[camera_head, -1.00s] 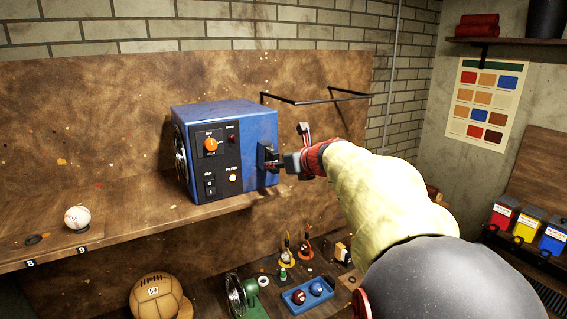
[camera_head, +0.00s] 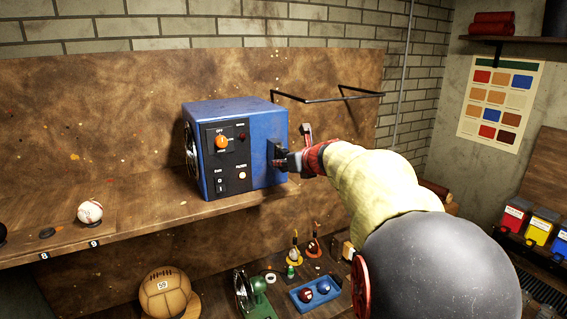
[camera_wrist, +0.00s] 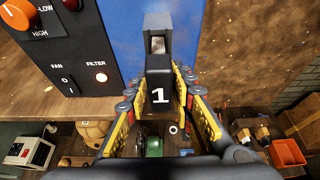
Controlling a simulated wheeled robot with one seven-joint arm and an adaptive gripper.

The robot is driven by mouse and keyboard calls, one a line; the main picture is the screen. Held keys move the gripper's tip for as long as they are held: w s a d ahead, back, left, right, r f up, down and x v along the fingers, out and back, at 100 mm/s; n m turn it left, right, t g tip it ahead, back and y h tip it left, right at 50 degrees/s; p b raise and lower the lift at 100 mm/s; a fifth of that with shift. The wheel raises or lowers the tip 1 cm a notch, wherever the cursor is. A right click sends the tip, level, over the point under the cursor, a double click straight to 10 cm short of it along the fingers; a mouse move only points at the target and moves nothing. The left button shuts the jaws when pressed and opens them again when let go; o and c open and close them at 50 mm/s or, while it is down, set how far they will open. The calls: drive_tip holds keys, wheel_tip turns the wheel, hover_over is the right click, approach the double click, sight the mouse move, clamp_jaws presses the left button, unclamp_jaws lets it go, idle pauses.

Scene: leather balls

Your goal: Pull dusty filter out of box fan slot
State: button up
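The blue box fan (camera_head: 250,150) stands on the wooden shelf, with an orange knob, a switch and a lit FILTER light on its front. A dark upright handle (camera_head: 275,154) juts from its right side. In the wrist view this handle (camera_wrist: 158,95) shows a white "1" on its near end. My gripper (camera_head: 286,160) is at that side of the fan. In the wrist view my gripper (camera_wrist: 160,85) has one yellow-padded finger on each side of the handle. Contact with the handle is not clear. The filter itself is hidden inside the box.
A wire bracket (camera_head: 328,98) sticks out from the back board behind the fan. A baseball (camera_head: 90,211) sits at the left of the shelf. A lower bench holds a brown ball (camera_head: 165,291), a blue tray (camera_head: 315,295) and small tools. Coloured bins (camera_head: 540,228) stand at the right.

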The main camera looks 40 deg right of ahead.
clamp_jaws()
drive_tip(key=shift+s, duration=0.15)
drive_tip(key=shift+s+a+b, duration=0.2)
drive_tip(key=shift+s+a, duration=0.05)
drive_tip(key=shift+s, duration=0.75)
drive_tip(key=shift+s+a+b, duration=0.15)
drive_tip(key=shift+s+a, duration=0.1)
drive_tip(key=shift+s, duration=0.75)
drive_tip(key=shift+s, duration=0.1)
drive_tip(key=shift+s+a, duration=0.2)
drive_tip(key=shift+s, duration=0.6)
drive_tip(key=shift+s+a, duration=0.2)
drive_tip(key=shift+s, duration=0.55)
